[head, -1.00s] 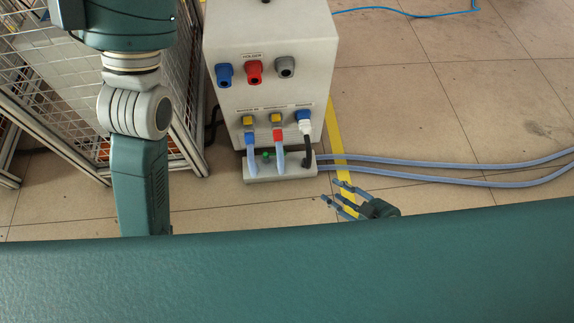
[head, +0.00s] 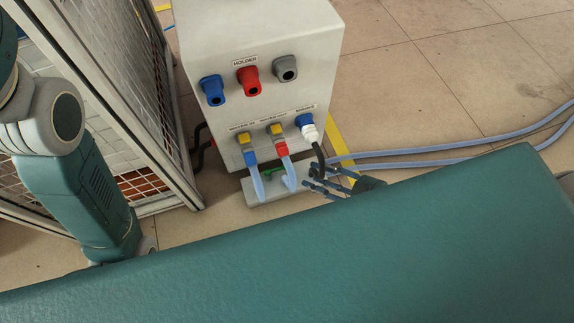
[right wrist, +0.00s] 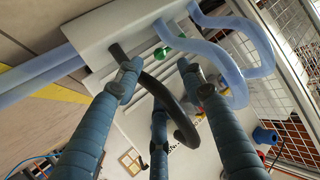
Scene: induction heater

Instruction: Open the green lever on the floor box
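The green lever (head: 273,171) is on the light grey floor box (head: 312,193) at the foot of the cabinet, between two pale blue hoses. In the right wrist view the lever (right wrist: 172,42) shows beyond the fingers, on the floor box (right wrist: 110,30). My right gripper (head: 318,178) is at the right end of the box, its three fingers spread and empty. In the right wrist view the right gripper (right wrist: 165,85) points toward the box. The black cable passes close among its fingers; I cannot tell if they touch. My left gripper is hidden.
The white cabinet (head: 255,40) stands behind the box with coloured connectors. The black cable (head: 318,157) and pale hoses (head: 257,183) run down to the box. A wire mesh cage (head: 130,110) stands at left. Floor to the right is open, crossed by two blue hoses (head: 450,147).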

